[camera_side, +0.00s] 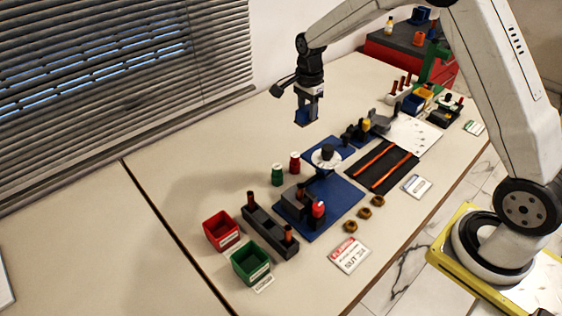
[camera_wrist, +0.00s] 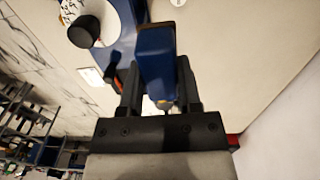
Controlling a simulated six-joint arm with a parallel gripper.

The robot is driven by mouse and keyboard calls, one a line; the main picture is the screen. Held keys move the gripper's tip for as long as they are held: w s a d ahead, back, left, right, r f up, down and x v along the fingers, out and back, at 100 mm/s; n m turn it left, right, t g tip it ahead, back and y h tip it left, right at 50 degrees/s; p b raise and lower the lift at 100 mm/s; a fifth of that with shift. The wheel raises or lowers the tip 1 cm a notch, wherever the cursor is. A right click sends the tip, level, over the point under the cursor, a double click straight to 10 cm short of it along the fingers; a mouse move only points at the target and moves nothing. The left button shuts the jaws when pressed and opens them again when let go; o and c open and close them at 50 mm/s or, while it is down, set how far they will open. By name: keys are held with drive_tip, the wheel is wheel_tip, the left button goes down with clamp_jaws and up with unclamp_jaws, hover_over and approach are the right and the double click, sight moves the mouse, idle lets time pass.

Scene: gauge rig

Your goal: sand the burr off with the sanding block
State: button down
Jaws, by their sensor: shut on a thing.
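My gripper (camera_side: 307,104) is shut on a blue block (camera_side: 304,118) with a brownish edge, which looks like the sanding block. It holds it in the air above the back part of the table, clear of everything below. In the wrist view, the blue block (camera_wrist: 156,62) sits between the two dark fingers of my gripper (camera_wrist: 158,80). A burr cannot be made out in either view.
Red (camera_side: 221,230) and green (camera_side: 251,262) bins stand front left. A dark mat (camera_side: 365,177) with orange rods lies right. The table's left part is clear.

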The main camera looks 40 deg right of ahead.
drive_tip(key=s+a, duration=0.9)
drive_tip(key=a, duration=0.2)
drive_tip(key=shift+s+f, duration=0.2)
drive_tip(key=shift+f, duration=2.4)
drive_tip(key=shift+f, duration=0.2)
drive_tip(key=shift+f, duration=1.7)
drive_tip(key=shift+f, duration=0.6)
drive_tip(key=shift+d, duration=0.25)
drive_tip(key=shift+d, duration=0.65)
